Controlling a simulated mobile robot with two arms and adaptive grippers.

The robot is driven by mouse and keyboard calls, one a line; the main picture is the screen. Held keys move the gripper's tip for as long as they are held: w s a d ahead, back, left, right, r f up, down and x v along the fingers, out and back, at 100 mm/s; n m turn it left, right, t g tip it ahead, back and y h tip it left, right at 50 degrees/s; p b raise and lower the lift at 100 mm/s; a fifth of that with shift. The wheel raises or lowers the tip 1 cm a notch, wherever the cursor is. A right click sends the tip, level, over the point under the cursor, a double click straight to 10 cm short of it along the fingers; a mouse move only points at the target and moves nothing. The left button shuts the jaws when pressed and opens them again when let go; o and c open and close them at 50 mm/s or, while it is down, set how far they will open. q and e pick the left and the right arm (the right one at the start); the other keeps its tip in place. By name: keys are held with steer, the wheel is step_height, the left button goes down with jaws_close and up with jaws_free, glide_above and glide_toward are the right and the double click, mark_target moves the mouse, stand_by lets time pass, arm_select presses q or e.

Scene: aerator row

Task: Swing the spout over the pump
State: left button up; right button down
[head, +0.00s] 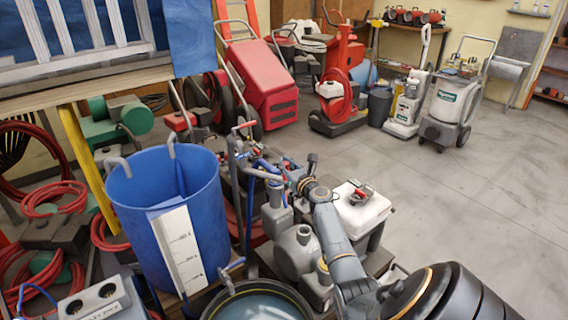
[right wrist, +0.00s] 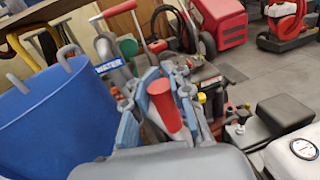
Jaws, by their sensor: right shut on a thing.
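My right gripper (head: 274,172) reaches in from the lower right over a cluster of pipes and fittings in the head view. In the right wrist view its blue-grey fingers (right wrist: 163,92) close around a red tapered handle (right wrist: 165,106). A grey pipe with a blue WATER band (right wrist: 108,58) stands just left of the fingers; it looks like the spout, though its outlet is hard to make out. My left gripper is out of view.
A blue tub (head: 213,215) with a white scale stands left of the pipes and also shows in the right wrist view (right wrist: 48,120). A round basin (head: 258,305) is at the front. A white-topped unit (head: 362,208) stands to the right. Grey floor beyond is open.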

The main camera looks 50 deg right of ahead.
steer(key=shift+s+d+f, duration=0.2)
steer(key=shift+d, duration=0.25)
steer(key=c, duration=1.4)
jaws_free()
steer(key=shift+s+d, duration=0.1)
steer(key=shift+o, duration=1.1)
steer(key=shift+s+d, duration=0.15)
steer(key=shift+w+a+r, duration=0.15)
steer(key=shift+w+a, duration=0.05)
steer(key=shift+a, duration=0.1)
steer(key=v, duration=1.2)
